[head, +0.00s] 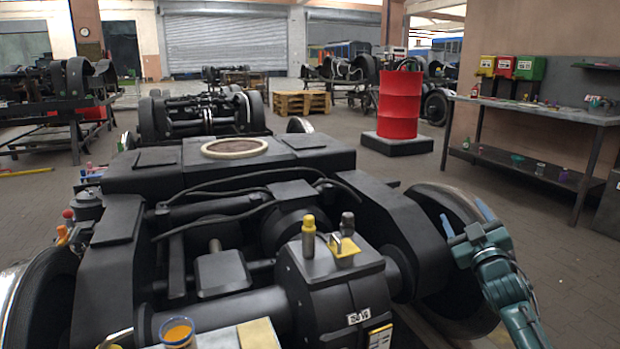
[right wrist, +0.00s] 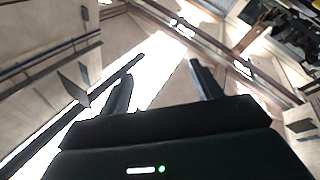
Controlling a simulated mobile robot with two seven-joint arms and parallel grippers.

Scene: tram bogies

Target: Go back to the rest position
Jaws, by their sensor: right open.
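My right gripper (head: 466,215) is at the right of the head view, in front of the bogie's right wheel as seen from here. My teal right arm comes up to it from the bottom right. In the right wrist view the two dark fingers (right wrist: 163,72) stand apart with nothing between them. Behind them are the bright ceiling and beams, so the wrist camera looks upward. My left gripper is in neither view. The dark bogie (head: 230,180) fills the middle and front of the head view.
On the bogie's front are a yellow-capped fitting (head: 308,236), a yellow block (head: 344,247) and a cup with orange contents (head: 177,332). A workbench (head: 540,112) stands at the right, a red drum (head: 399,104) further back. The floor between bogie and bench is clear.

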